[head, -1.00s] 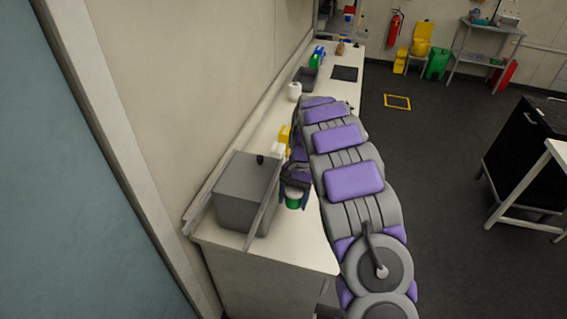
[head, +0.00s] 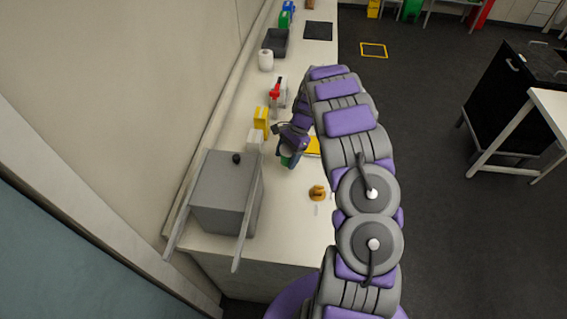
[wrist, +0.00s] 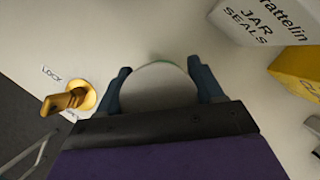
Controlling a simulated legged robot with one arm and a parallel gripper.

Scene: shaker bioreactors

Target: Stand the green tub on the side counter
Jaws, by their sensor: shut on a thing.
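The green tub (head: 287,161) has a whitish lid and is in my gripper, low over the white side counter (head: 312,213). In the wrist view the tub's pale round lid (wrist: 158,87) fills the space between the two blue fingers, with a thin green edge at its far side. My gripper (wrist: 160,80) is shut on the tub. I cannot tell whether the tub's base touches the counter. In the head view my gripper (head: 289,158) hides part of the tub.
A grey box (head: 222,193) stands on the counter's near left. A white "jar seals" box (wrist: 256,20) and a yellow box (head: 261,120) are close by. A brass lock knob (head: 317,193) is at the near right. Bare counter lies between the knob and the grey box.

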